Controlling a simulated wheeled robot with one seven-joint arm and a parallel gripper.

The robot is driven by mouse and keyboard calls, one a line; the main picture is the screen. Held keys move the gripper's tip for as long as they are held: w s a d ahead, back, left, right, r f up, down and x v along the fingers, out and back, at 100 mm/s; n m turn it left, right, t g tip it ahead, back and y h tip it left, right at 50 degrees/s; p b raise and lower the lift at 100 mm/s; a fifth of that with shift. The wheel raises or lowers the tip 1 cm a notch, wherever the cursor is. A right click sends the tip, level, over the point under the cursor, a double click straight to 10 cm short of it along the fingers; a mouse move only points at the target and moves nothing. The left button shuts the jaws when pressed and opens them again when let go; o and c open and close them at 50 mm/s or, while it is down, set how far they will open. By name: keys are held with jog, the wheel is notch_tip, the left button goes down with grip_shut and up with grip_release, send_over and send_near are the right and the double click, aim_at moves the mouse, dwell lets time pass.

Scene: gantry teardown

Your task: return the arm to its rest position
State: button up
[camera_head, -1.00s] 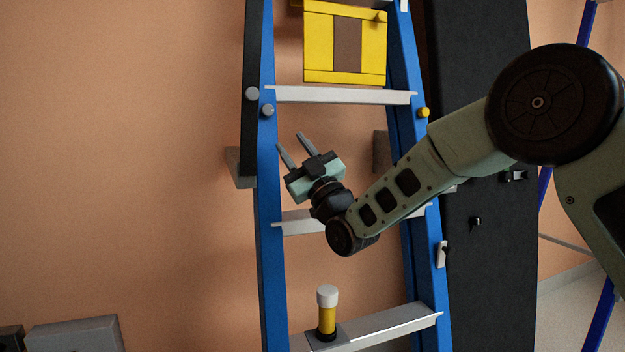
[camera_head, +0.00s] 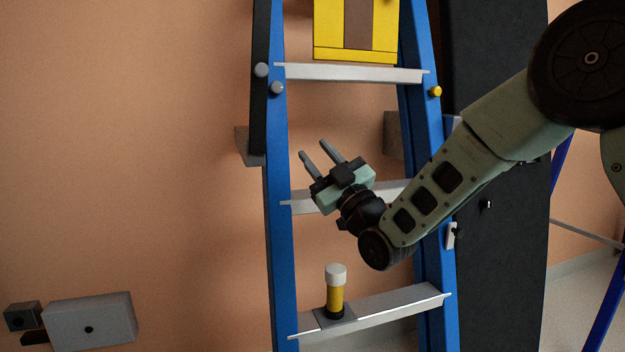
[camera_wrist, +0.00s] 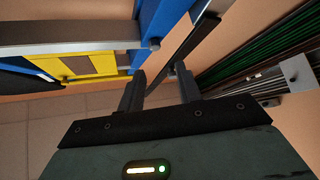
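My gripper (camera_head: 320,155) is open and empty, in front of the blue ladder-like frame (camera_head: 277,200), between its upper and lower silver rungs in the head view. Its two fingers point up and to the left. In the wrist view my gripper (camera_wrist: 160,78) shows both fingers apart with nothing between them. My arm reaches in from the right side of the head view, bent at the wrist below the gripper. I cannot tell whether any part of it touches the frame.
A yellow panel (camera_head: 385,30) hangs at the top of the frame. A yellow cylinder with a white cap (camera_head: 335,290) stands on the lower rung (camera_head: 400,306). A dark tall panel (camera_head: 500,230) is behind my arm. A grey box (camera_head: 90,320) is at lower left.

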jog(key=s+a+f+m+g+h, duration=0.2)
jog(key=s+f+m+g+h, duration=0.2)
jog(key=s+f+g+h, duration=0.55)
jog(key=s+d+f+m+g+h, duration=0.1)
jog(key=s+d+f+g, duration=0.25)
jog(key=s, duration=0.45)
jog(key=s+d+f+g+h, duration=0.25)
jog(key=s+f, duration=0.25)
jog(key=s, duration=0.4)
jog(key=s+d+f+m+g+h, duration=0.1)
jog(key=s+d+f+g, duration=0.25)
jog(key=s, duration=0.45)
jog(key=s+d+p, duration=0.1)
jog(key=s+d, duration=0.2)
jog(key=s, duration=0.2)
notch_tip(320, 180, up, 17)
jog(key=p, duration=1.7)
jog(key=shift+w+g+h, duration=0.25)
jog(key=shift+g+h, duration=0.05)
